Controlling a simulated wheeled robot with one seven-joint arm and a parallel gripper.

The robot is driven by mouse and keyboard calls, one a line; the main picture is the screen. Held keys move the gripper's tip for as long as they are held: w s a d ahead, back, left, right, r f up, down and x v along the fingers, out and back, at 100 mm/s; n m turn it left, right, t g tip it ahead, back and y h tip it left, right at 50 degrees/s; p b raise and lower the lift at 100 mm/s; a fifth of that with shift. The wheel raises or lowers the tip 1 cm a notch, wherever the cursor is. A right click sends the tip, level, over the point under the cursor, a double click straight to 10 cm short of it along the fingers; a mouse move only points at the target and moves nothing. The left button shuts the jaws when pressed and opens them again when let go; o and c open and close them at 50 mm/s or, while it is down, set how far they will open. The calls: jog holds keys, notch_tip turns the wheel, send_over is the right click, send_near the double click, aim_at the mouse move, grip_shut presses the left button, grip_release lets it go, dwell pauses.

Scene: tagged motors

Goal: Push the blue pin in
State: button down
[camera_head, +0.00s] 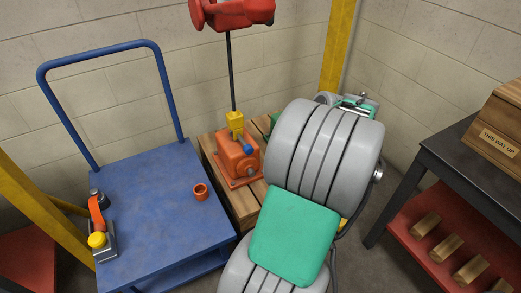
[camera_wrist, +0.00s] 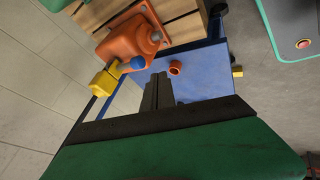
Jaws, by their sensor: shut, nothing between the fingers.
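The blue pin sticks out of the side of a yellow block; its round blue head (camera_wrist: 138,62) shows in the wrist view, and the pin (camera_head: 246,147) shows small in the head view. A length of the pin is visible between head and block. The yellow block (camera_head: 235,121) hangs on a dark rod at the orange motor (camera_head: 237,158); both the block (camera_wrist: 104,80) and the motor (camera_wrist: 127,42) show in the wrist view. My gripper (camera_wrist: 158,78) is shut and empty, apart from the pin, its fingertips below and right of the pin head. The head view does not show it.
A red hoist (camera_head: 232,12) hangs above the motor, which sits on a wooden pallet (camera_head: 240,207). A blue cart (camera_head: 160,220) with an orange ring (camera_head: 200,192) stands left. A dark table (camera_head: 432,150) with a wooden crate (camera_head: 497,125) stands right.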

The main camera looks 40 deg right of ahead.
aim_at(249, 145)
jog(key=w+f+b, duration=0.2)
jog(key=w+f, duration=0.6)
jog(key=w, duration=0.1)
jog(key=shift+d+b, duration=0.15)
jog(key=shift+b, duration=0.2)
jog(key=w, duration=0.2)
jog(key=w+d, duration=0.1)
jog(key=w, duration=0.1)
jog(key=shift+d, duration=0.1)
jog(key=shift+w, duration=0.1)
jog(key=shift+r, duration=0.1)
